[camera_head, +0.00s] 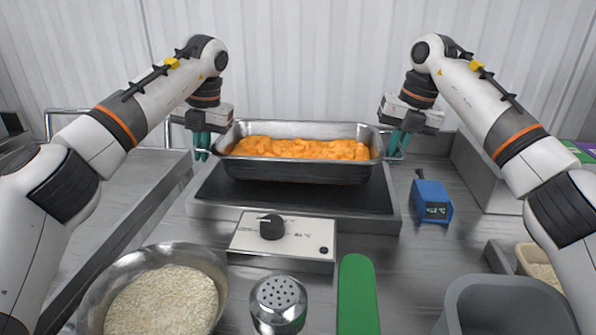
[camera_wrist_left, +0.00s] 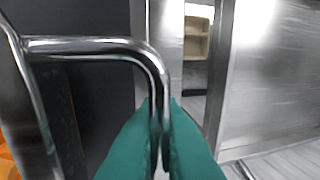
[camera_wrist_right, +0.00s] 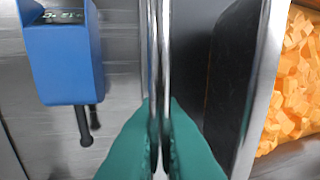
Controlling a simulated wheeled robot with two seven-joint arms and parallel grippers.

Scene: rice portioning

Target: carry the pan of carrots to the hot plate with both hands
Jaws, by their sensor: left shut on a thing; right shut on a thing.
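A metal pan (camera_head: 300,172) full of orange carrot pieces (camera_head: 300,148) is over the black top of the hot plate (camera_head: 360,197) in the head view. Whether it touches the surface I cannot tell. My left gripper (camera_head: 203,146) is shut on the pan's left handle (camera_wrist_left: 100,46), its teal fingers around the bar. My right gripper (camera_head: 399,144) is shut on the right handle (camera_wrist_right: 153,50). The carrots also show at the right of the right wrist view (camera_wrist_right: 295,75). The hot plate's control panel with a black knob (camera_head: 271,227) faces the front.
A blue thermometer (camera_head: 432,202) stands right of the hot plate. In front are a bowl of rice (camera_head: 165,300), a shaker (camera_head: 278,303), a green object (camera_head: 357,295) and a grey bin (camera_head: 510,305). A corrugated wall (camera_head: 310,60) is behind.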

